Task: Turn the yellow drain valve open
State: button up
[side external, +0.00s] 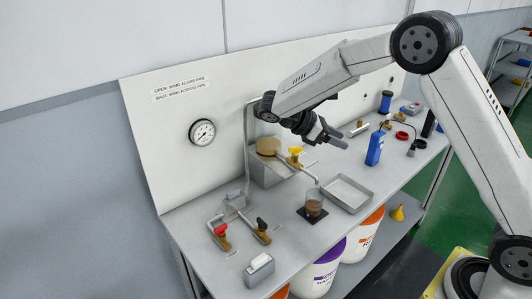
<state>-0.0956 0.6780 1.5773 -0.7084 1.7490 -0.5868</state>
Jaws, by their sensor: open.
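The yellow drain valve (295,151) is a small yellow wing on a brass body, on the pipe leaving the tank (268,146) with tan contents. I cannot tell surely whether its wing lies along or across the pipe. My gripper (337,141) is open and empty, up and to the right of the valve in the picture, apart from it. A wall sign (180,88) reads that open is wing along pipe and shut is wing across pipe. The pipe's spout ends above a beaker (314,205) holding brown liquid.
A red valve (221,230) and a black valve (262,225) stand at the bench's near left. A grey tray (347,193) lies right of the beaker, and a blue bottle (374,149) stands beyond it. A round gauge (202,132) is on the back panel.

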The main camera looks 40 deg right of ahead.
aim_at(296, 147)
notch_tip(296, 147, down, 9)
jog(key=a+m+t+y, duration=0.1)
jog(key=a+m+y, duration=0.1)
jog(key=m+y, duration=1.45)
jog(key=w+d+m+t+y, duration=0.1)
jog(key=w+m+t, duration=0.1)
jog(key=m, duration=0.1)
jog(key=w+d+m+t+y, duration=0.1)
jog(key=w+m+t+y, duration=0.1)
jog(key=m, duration=0.1)
jog(key=w+d+m+t+y, duration=0.1)
jog(key=w+m+t, duration=0.1)
jog(key=m, duration=0.1)
jog(key=shift+w+d+f+m+t+y, duration=0.15)
jog(key=shift+w+m+t+y, duration=0.1)
jog(key=shift+w+m+t, duration=0.15)
jog(key=w+d+r+m+t, duration=0.1)
jog(key=w+d+m+t, duration=0.3)
jog(key=d+m+t, duration=0.2)
jog(key=shift+w+d+r+m+t+y, duration=0.15)
jog(key=shift+w+d+m+t+y, duration=0.15)
jog(key=shift+m, duration=0.65)
jog(key=shift+a, duration=0.15)
jog(key=shift+x, duration=3.85)
jog(key=shift+c, duration=0.2)
grip_shut()
